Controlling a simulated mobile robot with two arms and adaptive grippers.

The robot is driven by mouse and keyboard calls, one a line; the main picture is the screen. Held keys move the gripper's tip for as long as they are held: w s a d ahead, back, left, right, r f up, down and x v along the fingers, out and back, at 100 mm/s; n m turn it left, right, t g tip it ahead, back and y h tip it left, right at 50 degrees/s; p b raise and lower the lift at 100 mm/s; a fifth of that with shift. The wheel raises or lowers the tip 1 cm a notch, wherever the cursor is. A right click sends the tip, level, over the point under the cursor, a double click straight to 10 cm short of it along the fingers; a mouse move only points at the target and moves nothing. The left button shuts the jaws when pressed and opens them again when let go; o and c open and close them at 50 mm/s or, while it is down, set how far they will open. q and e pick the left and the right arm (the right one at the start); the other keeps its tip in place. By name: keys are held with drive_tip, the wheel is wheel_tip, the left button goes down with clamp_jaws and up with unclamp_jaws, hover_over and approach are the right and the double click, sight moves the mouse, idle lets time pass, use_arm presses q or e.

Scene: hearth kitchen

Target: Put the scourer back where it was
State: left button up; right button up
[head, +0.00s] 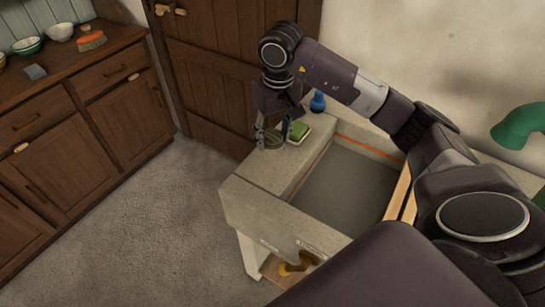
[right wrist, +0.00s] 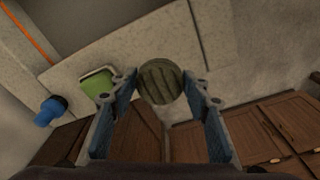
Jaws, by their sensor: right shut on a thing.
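My right gripper (head: 271,136) is over the left end of the pale sink ledge, its fingers pointing down. It is shut on a round, ridged, grey-green scourer (right wrist: 160,82), which sits between the two blue-padded fingertips in the right wrist view. In the head view the scourer (head: 272,141) is small and partly covered by the fingers. I cannot tell whether it touches the ledge (head: 257,166). My left gripper is not in view.
A green sponge (head: 298,131) in a pale dish lies close to the right of the gripper. A blue bottle (head: 317,102) stands behind it. The grey sink basin (head: 345,185) is open to the right. A wooden dresser (head: 75,110) with bowls and a brush stands at left.

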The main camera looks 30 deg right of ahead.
hover_over(272, 166)
drive_tip(key=f, duration=0.5)
drive_tip(key=shift+s+f+p, duration=0.2)
drive_tip(key=shift+s+p, duration=0.1)
drive_tip(key=shift+s, duration=0.05)
wheel_tip(272, 166, down, 4)
drive_tip(key=shift+a+r+p, duration=0.1)
drive_tip(key=shift+r+p, duration=0.1)
drive_tip(key=shift+p, duration=0.1)
drive_tip(key=shift+f, duration=0.25)
drive_tip(key=o, duration=0.9)
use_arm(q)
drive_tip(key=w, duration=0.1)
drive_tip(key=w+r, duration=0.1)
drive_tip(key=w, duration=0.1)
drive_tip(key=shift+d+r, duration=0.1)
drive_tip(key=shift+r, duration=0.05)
use_arm(e)
drive_tip(key=o, duration=0.3)
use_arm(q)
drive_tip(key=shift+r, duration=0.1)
